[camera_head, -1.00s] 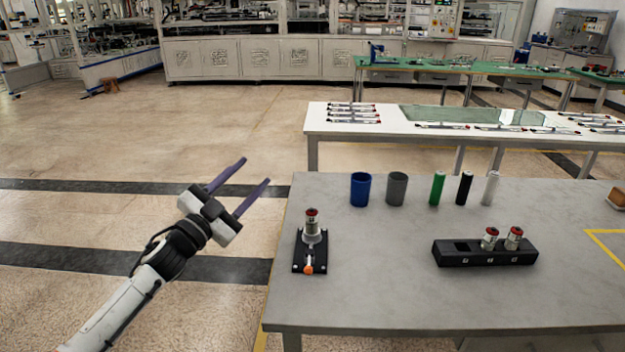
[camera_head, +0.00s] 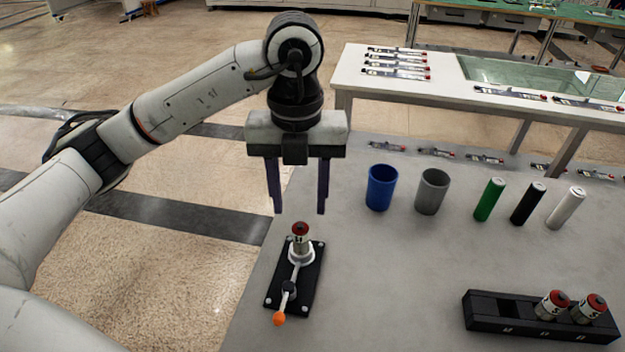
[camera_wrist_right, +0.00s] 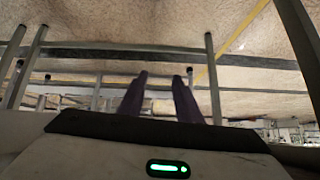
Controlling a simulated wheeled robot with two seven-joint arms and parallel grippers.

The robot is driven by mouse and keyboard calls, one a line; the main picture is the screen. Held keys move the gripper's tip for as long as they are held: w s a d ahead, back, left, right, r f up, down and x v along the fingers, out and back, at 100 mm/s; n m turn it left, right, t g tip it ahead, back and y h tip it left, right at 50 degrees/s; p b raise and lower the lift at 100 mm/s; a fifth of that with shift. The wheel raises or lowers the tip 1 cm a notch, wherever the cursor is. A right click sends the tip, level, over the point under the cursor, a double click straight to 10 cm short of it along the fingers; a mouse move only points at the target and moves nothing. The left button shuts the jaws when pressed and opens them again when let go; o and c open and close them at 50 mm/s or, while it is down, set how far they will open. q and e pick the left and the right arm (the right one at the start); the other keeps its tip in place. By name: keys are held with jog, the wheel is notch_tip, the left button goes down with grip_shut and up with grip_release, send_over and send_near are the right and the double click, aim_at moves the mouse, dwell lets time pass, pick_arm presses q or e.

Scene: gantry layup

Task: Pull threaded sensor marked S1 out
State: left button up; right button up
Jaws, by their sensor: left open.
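A threaded sensor (camera_head: 301,236) with a red top and a pale metal body stands upright in a light ring on a small black fixture (camera_head: 273,297). Its mark is too small to read. The fixture has a lever with an orange knob (camera_head: 279,319) at its front. My left gripper (camera_head: 297,212) is open and empty, its two purple fingers pointing down. In the head view it shows just above and behind the sensor, apart from it. My right gripper (camera_wrist_right: 160,75) shows only in its wrist view, with its fingers apart and nothing between them.
A black rack (camera_head: 480,320) at the right holds two more red-topped sensors (camera_head: 552,305) and has an empty slot. Behind stand a blue cup (camera_head: 381,188), a grey cup (camera_head: 432,192) and green, black and white cylinders (camera_head: 490,199). The grey tabletop (camera_head: 390,270) between fixture and rack is clear.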

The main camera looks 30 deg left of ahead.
aim_at(300, 227)
pick_arm(q)
notch_tip(300, 227, down, 10)
jog(key=shift+s+r+b, duration=0.1)
jog(key=shift+s+b, duration=0.05)
jog(key=shift+b, duration=0.2)
jog(key=c, duration=0.6)
jog(key=o, duration=0.6)
